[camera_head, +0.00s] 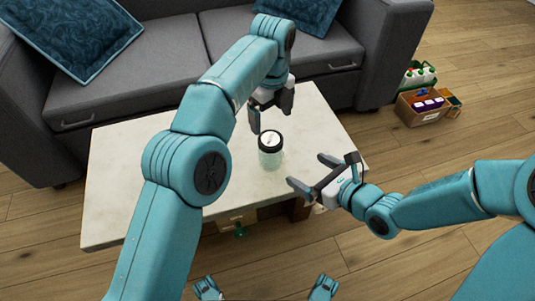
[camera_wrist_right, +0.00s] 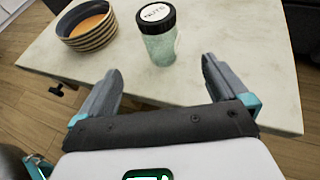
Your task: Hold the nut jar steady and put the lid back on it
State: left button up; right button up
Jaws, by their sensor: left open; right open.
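The nut jar (camera_head: 269,160) stands upright on the pale table (camera_head: 110,200); its body is pale green and see-through. The black lid (camera_head: 271,139) with a white label sits on top of the jar. In the right wrist view the jar (camera_wrist_right: 162,50) and lid (camera_wrist_right: 156,17) are ahead of the fingers, and the label reads NUTS. My left gripper (camera_head: 271,119) is open just above and behind the lid, with nothing held. My right gripper (camera_head: 307,172) is open and empty, to the jar's right and nearer, its fingers pointing towards the jar. It also shows in the wrist view (camera_wrist_right: 160,70).
A striped bowl (camera_wrist_right: 88,27) with orange contents stands on the table left of the jar in the wrist view; my left arm hides it in the head view. A grey sofa (camera_head: 140,75) is behind the table. A cardboard box (camera_head: 425,105) stands on the floor at right.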

aim_at(270, 149)
jog(key=x, duration=1.6)
jog(key=shift+w+a+f, duration=0.1)
